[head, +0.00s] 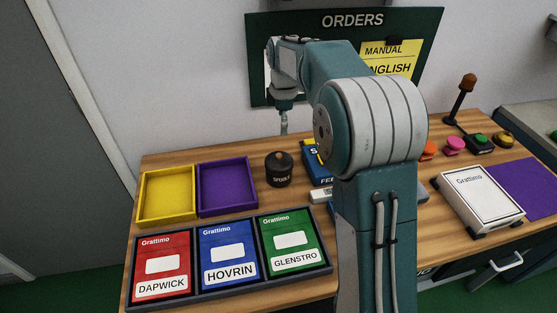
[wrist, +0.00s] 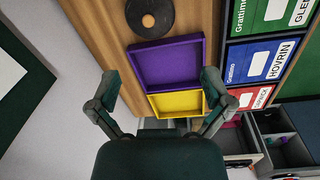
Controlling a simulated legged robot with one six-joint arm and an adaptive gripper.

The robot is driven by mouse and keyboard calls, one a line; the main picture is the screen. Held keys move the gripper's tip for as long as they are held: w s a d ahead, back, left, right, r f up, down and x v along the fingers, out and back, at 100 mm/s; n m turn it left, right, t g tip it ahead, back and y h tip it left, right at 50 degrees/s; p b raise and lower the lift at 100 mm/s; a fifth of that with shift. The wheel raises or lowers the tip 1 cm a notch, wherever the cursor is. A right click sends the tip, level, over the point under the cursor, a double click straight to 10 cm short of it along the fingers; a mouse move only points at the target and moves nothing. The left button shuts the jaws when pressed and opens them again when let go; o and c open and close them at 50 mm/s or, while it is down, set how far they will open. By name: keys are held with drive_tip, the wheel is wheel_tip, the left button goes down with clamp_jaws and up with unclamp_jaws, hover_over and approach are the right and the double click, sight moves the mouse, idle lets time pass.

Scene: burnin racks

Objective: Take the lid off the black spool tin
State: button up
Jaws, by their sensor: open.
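The black spool tin (head: 279,171) stands upright on the wooden table, right of the purple tray. Its round lid is on, with a tan knob on top. In the wrist view the tin (wrist: 140,24) is seen from above at the top edge, partly cut off, with its knob near the middle of the lid. My gripper (head: 284,128) hangs above and behind the tin in the head view, apart from it. In the wrist view my gripper (wrist: 160,82) is open and empty, its fingers spread wide, with the tin beyond the fingertips.
A yellow tray (head: 167,194) and a purple tray (head: 227,185) lie empty left of the tin. A dark rack (head: 327,264) with red, blue and green boxes is in front. A blue box (head: 316,166) stands close right of the tin, partly behind my arm. An orders board (head: 268,24) hangs behind.

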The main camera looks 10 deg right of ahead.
drive_tip(key=w+f+n, duration=0.2)
drive_tip(key=w+f, duration=0.1)
drive_tip(key=f, duration=0.1)
hover_over(279, 155)
drive_tip(key=shift+g, duration=0.3)
drive_tip(key=f, duration=0.5)
drive_tip(key=shift+w+d+f, duration=0.15)
drive_tip(key=shift+w+d, duration=0.05)
drive_tip(key=shift+w, duration=0.05)
drive_tip(key=shift+s+a+f, duration=0.1)
drive_tip(key=shift+a+f, duration=0.05)
drive_tip(key=shift+f, duration=1.2)
drive_tip(key=shift+s+a+f, duration=0.1)
drive_tip(key=shift+f, duration=1.25)
drive_tip(key=c, duration=1.1)
drive_tip(key=shift+s+f, duration=0.1)
clamp_jaws()
